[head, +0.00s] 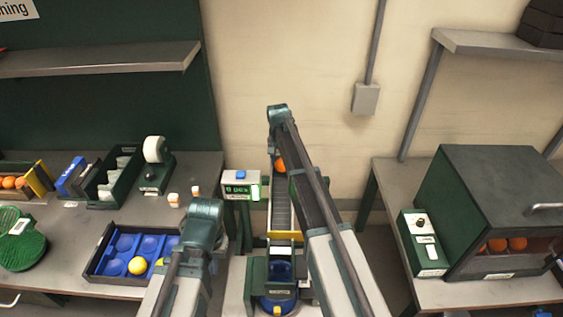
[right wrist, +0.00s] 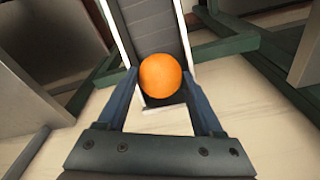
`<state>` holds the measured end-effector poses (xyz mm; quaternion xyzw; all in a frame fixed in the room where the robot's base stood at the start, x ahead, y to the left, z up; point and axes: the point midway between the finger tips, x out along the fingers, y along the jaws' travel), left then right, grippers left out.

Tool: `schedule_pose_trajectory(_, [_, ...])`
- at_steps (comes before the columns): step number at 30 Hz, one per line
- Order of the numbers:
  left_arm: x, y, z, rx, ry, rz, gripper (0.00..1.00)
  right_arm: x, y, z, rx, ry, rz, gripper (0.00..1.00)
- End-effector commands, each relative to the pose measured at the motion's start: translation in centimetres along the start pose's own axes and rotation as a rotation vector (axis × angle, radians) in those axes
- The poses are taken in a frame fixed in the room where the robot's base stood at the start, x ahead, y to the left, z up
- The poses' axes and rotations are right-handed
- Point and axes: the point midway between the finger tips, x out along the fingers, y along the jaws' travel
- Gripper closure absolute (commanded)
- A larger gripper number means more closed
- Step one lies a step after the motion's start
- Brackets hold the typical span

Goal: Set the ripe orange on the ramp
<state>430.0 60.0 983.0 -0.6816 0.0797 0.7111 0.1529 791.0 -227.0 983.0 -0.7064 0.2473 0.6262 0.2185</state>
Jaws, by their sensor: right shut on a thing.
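The ripe orange (head: 280,165) is at the upper end of the ramp (head: 282,212), a grey sloping channel with light side rails. In the right wrist view the orange (right wrist: 161,76) sits between the two fingers of my right gripper (right wrist: 160,82), which is shut on it. Behind it there is the dark ramp surface (right wrist: 150,28). I cannot tell whether the orange touches the ramp. In the head view my right arm hides most of the right gripper. My left arm is over the left bench; its jaws are hidden behind its own links.
A blue tray (head: 108,240) holding a yellow ball (head: 137,265) lies on the left bench. A green cabinet (head: 490,190) with oranges inside stands right.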

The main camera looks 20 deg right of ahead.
Motion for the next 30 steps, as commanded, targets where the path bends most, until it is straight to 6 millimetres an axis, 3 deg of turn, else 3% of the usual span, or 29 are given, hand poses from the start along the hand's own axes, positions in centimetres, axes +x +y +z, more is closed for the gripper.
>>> schedule_pose_trajectory(5, [0.0,0.0,0.0,0.000,0.000,0.000,1.00,0.0,-0.1,0.0,0.000,0.000,-0.001,0.90])
schedule_pose_trajectory(6, [0.0,0.0,0.0,0.000,0.000,0.000,1.00,0.0,-0.1,0.0,0.000,0.000,-0.001,0.30])
schedule_pose_trajectory(11, [0.0,0.0,0.0,0.000,0.000,0.000,1.00,0.0,-0.1,0.0,0.000,0.000,-0.001,0.02])
schedule_pose_trajectory(23, [-0.1,0.0,0.0,0.000,0.000,0.000,1.00,-0.1,-0.1,-0.1,0.000,0.000,-0.001,0.00])
schedule_pose_trajectory(30, [-1.7,-0.2,0.1,0.001,0.000,0.000,1.00,-1.7,-0.1,-0.2,0.000,0.000,-0.001,0.00])
